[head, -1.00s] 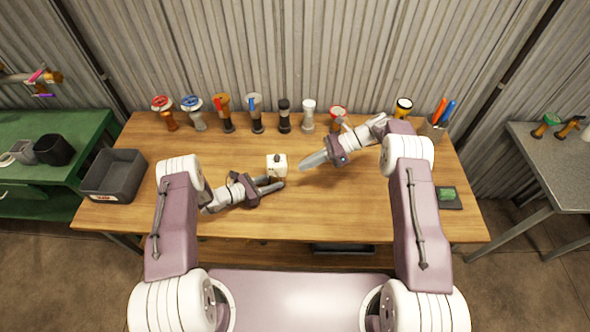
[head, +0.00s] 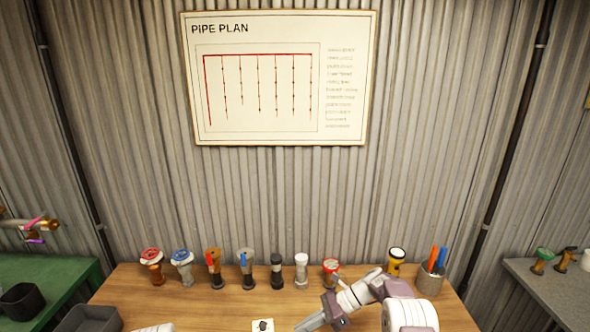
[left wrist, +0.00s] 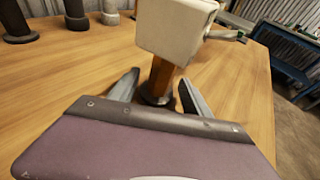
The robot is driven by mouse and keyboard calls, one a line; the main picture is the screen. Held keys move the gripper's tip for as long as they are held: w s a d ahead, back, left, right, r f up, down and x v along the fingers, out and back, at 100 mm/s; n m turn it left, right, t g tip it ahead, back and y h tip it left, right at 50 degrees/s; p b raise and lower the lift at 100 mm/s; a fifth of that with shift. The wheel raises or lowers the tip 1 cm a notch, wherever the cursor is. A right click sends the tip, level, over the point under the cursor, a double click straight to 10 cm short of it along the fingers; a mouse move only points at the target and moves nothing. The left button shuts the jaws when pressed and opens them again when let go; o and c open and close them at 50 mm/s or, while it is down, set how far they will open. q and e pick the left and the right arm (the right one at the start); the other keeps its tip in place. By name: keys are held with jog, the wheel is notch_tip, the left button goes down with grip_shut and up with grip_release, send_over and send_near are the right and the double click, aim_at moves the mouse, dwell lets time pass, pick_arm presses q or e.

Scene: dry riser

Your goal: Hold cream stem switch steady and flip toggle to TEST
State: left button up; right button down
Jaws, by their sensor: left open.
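The cream stem switch (head: 262,325) is cut off by the bottom edge of the head view, with a dark toggle on top. In the left wrist view its cream box (left wrist: 172,32) sits on a brown stem (left wrist: 161,80) with a dark round foot. My left gripper (left wrist: 158,80) is open, with one finger on each side of the stem; I cannot tell if either touches it.
A pen cup (head: 428,284) stands at the right, a dark bin (head: 90,320) at the left. A pipe plan (head: 280,78) hangs on the wall.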

pick_arm(q)
jog(key=v, duration=1)
jog(key=shift+s+a+r, duration=0.2)
jog(key=shift+s, duration=0.05)
jog(key=s+d+r+m+g+y, duration=0.4)
jog(key=s+d+r+m+g, duration=0.2)
jog(key=s+r+m+g, duration=0.4)
jog(key=s+a+r+m+t+y, duration=0.3)
jog(key=s+r+m+y, duration=0.3)
jog(key=m, duration=0.8)
jog(key=shift+s+a+r+m+y, duration=0.35)
jog(key=shift+s+a+y, duration=0.35)
jog(key=shift+s+y, duration=0.35)
pick_arm(e)
jog(key=s+d+r+n+t+h, duration=0.2)
jog(key=s+d+r+n+h, duration=0.1)
jog(key=s+d+n+h, duration=0.2)
jog(key=s+d+r+n+t+h, duration=0.1)
jog(key=s+d+r+n+h, duration=0.2)
jog(key=s, duration=1.4)
jog(key=d+n+h, duration=0.3)
jog(key=d+n, duration=0.4)
jog(key=n, duration=0.3)
jog(key=shift+s+r+t, duration=0.2)
jog(key=shift+s+t, duration=0.15)
jog(key=shift+t, duration=0.05)
